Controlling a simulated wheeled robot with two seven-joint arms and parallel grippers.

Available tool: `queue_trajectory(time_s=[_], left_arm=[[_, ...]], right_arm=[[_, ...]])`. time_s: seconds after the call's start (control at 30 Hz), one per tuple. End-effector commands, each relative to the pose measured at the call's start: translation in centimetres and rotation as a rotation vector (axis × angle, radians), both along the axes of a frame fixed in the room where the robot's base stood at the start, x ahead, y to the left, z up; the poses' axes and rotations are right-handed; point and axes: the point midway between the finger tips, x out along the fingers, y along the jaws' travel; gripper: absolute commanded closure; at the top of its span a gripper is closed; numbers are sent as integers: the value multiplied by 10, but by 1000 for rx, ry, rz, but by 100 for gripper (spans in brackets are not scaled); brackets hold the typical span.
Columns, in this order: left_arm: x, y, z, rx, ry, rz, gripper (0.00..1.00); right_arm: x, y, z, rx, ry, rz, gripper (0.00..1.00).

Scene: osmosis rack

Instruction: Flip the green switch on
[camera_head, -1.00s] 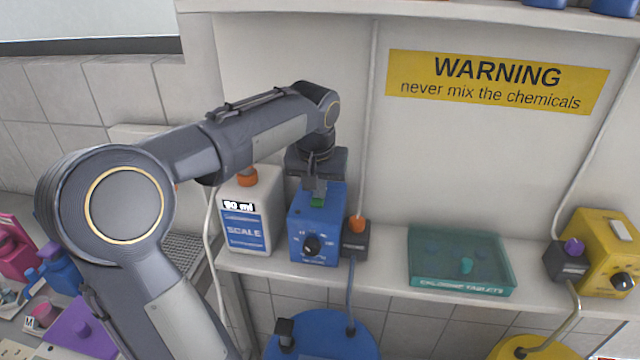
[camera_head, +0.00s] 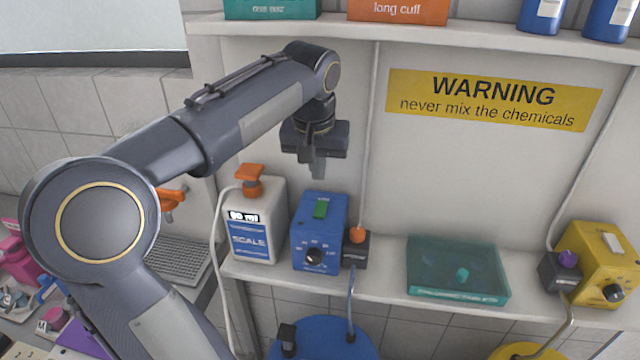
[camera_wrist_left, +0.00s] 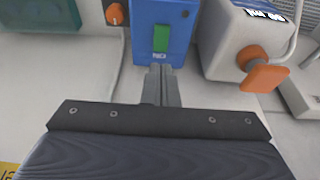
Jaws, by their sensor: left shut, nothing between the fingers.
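The green switch (camera_head: 320,209) is on the upper face of a blue box (camera_head: 319,235) with a black dial, on the shelf. In the left wrist view the green switch (camera_wrist_left: 161,38) shows on the blue box (camera_wrist_left: 180,20), just beyond the fingertips. My left gripper (camera_head: 318,172) points down above and behind the box, shut and empty, apart from the switch. Its closed fingers also show in the left wrist view (camera_wrist_left: 160,72). The switch is in plain sight in the head view; I cannot tell its on or off position. My right gripper is not in view.
A white SCALE bottle (camera_head: 259,220) with an orange top stands close left of the box. A dark block with an orange knob (camera_head: 356,247) is at its right. A teal tablet case (camera_head: 457,270) and a yellow box (camera_head: 597,262) stand farther right. An upper shelf (camera_head: 440,44) hangs above.

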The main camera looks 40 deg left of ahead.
Motion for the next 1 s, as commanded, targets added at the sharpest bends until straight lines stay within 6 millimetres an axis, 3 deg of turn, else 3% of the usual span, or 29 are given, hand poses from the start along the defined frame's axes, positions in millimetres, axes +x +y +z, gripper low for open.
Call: queue_trajectory(time_s=[0.1,0.27,0.63,0.8,1.0], left_arm=[[-6,-3,19,0,-4,0,100],[-10,-6,32,0,-2,0,100],[-11,-6,34,0,-1,1,100],[1,2,39,29,-54,2,100],[2,2,38,30,-57,0,100]], right_arm=[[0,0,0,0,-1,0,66],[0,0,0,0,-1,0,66],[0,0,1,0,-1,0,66],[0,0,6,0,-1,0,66],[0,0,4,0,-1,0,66]])
